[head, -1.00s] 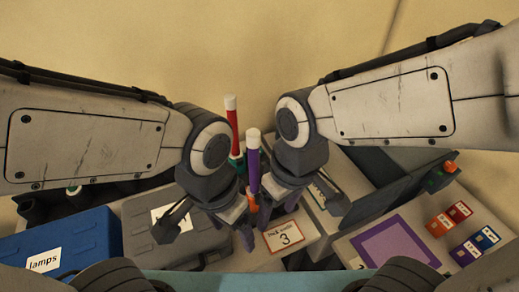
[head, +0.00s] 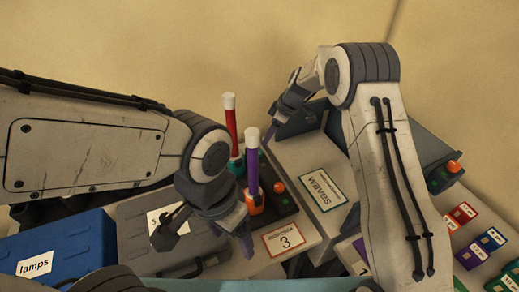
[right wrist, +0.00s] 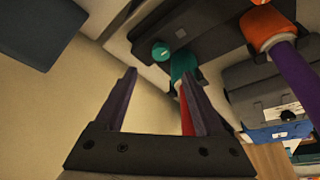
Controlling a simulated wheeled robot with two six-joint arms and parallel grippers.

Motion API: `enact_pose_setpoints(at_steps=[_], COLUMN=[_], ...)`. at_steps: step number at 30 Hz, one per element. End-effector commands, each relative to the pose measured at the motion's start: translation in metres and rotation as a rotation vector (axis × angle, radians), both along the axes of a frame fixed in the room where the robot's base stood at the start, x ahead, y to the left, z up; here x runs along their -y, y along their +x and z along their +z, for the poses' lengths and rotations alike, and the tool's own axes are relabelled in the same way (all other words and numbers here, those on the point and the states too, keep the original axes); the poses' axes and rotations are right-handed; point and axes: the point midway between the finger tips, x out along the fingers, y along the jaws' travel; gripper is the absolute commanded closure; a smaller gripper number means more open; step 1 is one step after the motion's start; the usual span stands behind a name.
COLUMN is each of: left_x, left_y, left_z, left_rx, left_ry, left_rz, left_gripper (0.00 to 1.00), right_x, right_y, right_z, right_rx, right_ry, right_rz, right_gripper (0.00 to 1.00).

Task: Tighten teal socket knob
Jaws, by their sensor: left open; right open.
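A red stick with a white cap (head: 231,128) stands in the teal socket (head: 237,167). In the right wrist view the teal socket (right wrist: 183,66) has a round teal knob (right wrist: 160,52) at its side. I cannot make that knob out in the head view. My right gripper (head: 270,122) is open and empty, to the right of the red stick. In its wrist view (right wrist: 159,72) the knob lies just beyond the fingertips, apart from them, and one finger partly covers the red stick. My left gripper (head: 241,238) is open, low in front of the orange socket (head: 253,202).
A purple stick (head: 252,165) stands in the orange socket, close to the red one. An orange knob (head: 279,187) sits beside it. A card marked 3 (head: 286,240), a grey case (head: 135,225), a blue lamps box (head: 75,237) and a labelled box (head: 300,165) crowd the area.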

Motion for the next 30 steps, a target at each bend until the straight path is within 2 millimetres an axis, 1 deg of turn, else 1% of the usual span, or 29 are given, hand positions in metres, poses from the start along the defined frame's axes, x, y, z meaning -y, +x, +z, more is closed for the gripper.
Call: enact_pose_setpoints(at_steps=[6, 12, 15, 21, 28, 29, 30], left_x=[0.0, 0.0, 0.0, 0.0, 0.0, 0.0, 0.0], left_y=[0.0, 0.0, 0.0, 0.0, 0.0, 0.0, 0.0], left_z=[0.016, 0.026, 0.029, 0.031, 0.031, 0.031, 0.031], left_rx=[0.0, 0.0, 0.0, 0.0, 0.0, 0.0, 0.0], left_ry=[0.0, 0.0, 0.0, 0.0, 0.0, 0.0, 0.0], left_rz=[0.001, 0.001, 0.002, 0.002, 0.002, 0.002, 0.002], left_gripper=[0.21, 0.21, 0.21, 0.21, 0.21, 0.21, 0.21], right_x=[-0.015, -0.027, -0.031, -0.035, -0.035, -0.035, -0.035], right_y=[0.003, 0.008, 0.011, 0.012, 0.012, 0.012, 0.012], right_z=[-0.033, -0.067, -0.077, -0.088, -0.088, -0.088, -0.088], right_rx=[-0.006, -0.005, -0.003, -0.002, -0.001, -0.001, -0.001], right_ry=[-0.001, -0.001, -0.001, 0.0, -0.001, -0.001, -0.001], right_rz=[0.001, 0.001, 0.0, -0.001, -0.002, -0.002, -0.002], right_gripper=[0.28, 0.28, 0.28, 0.28, 0.28, 0.36, 0.51])
